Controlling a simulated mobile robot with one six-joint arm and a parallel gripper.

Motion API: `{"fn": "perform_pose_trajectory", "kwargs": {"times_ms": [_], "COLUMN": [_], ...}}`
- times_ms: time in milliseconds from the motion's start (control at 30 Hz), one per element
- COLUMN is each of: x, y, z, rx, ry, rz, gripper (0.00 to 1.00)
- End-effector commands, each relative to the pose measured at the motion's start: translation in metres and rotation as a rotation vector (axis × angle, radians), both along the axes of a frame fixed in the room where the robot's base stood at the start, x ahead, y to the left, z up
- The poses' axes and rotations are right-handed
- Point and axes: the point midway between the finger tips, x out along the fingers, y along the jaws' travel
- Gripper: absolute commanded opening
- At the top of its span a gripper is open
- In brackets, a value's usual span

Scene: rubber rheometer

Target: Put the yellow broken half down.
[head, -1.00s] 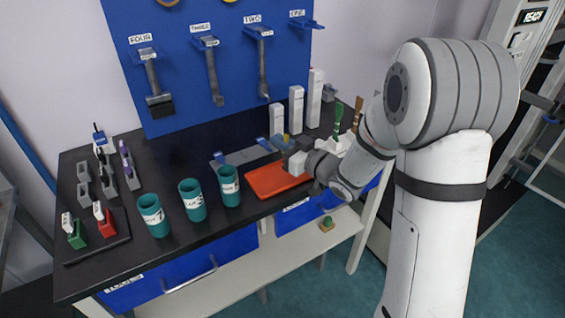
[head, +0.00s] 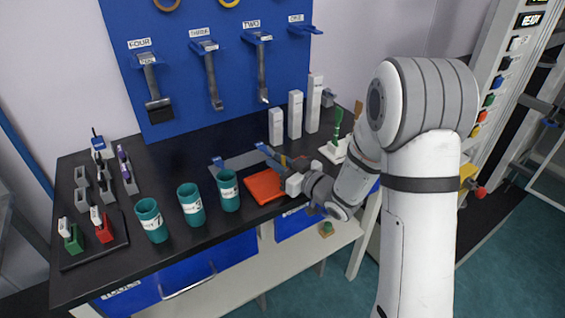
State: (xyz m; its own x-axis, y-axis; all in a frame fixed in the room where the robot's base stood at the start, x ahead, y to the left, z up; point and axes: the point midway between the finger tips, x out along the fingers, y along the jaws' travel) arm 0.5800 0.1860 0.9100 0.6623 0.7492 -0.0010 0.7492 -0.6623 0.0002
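My gripper (head: 291,184) is at the right edge of an orange-red mat (head: 262,189) on the black bench. My own wrist and the small scale hide its fingertips, so I cannot tell whether it is open or shut. I cannot clearly make out the yellow broken half. Small bluish-grey parts (head: 290,162) lie just behind the gripper, and whether the half is among them or in the fingers is unclear.
Three teal cups (head: 191,204) stand left of the mat. A grey plate with blue clamps (head: 238,162) lies behind it. White blocks (head: 295,115) and a white stand with a green-handled tool (head: 337,130) are at the back right. The mat's left part is bare.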

Motion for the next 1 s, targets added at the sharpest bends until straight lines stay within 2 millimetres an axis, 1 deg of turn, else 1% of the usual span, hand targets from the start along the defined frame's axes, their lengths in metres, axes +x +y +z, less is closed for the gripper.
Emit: {"fn": "perform_pose_trajectory", "kwargs": {"times_ms": [33, 100, 300, 433, 567, 800, 900, 1000], "x": [0.0, 0.0, 0.0, 0.0, -0.013, -0.049, -0.062, -0.071], "y": [0.0, 0.0, 0.0, 0.001, -0.016, -0.057, -0.071, -0.08], "z": [0.0, 0.0, 0.0, 0.006, 0.002, 0.002, 0.003, 0.003], "rx": [0.0, 0.0, 0.0, 0.0, -0.001, 0.001, 0.001, 0.0], "ry": [0.0, 0.0, 0.0, 0.0, 0.001, 0.001, 0.001, 0.0], "rz": [0.0, 0.0, 0.001, 0.001, -0.003, -0.004, -0.002, -0.001], "gripper": [0.23, 0.27, 0.27, 0.27, 0.27, 0.27, 0.27, 0.27]}}
